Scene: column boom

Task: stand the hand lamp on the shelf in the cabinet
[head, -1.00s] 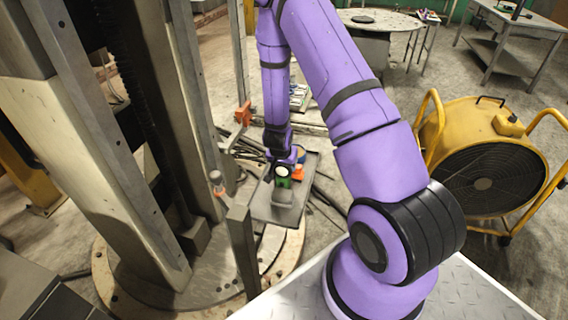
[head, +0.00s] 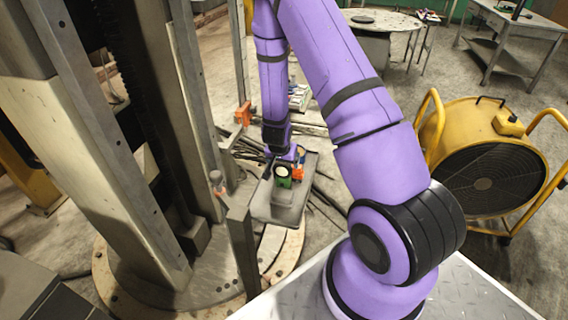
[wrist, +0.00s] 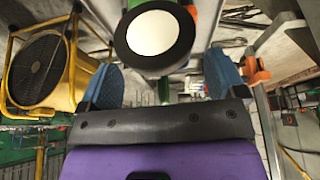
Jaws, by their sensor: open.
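The hand lamp (head: 284,172) has a round pale lens in a black rim and some green on its body. It stands on a small grey platform (head: 275,210) beside the column. In the wrist view its lens (wrist: 152,33) faces the camera, just beyond and between the fingers. My gripper (wrist: 163,75) is open, with a blue finger pad on each side. In the head view my gripper (head: 274,158) is right behind the lamp and partly hidden. I cannot tell whether the fingers touch the lamp. I cannot make out the cabinet or its shelf.
An orange item (head: 298,173) is close beside the lamp on the platform. A steel column (head: 100,130) and a post (head: 242,250) stand close on the left. A yellow fan (head: 490,155) stands at right. Dark rods lie on the floor behind the platform.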

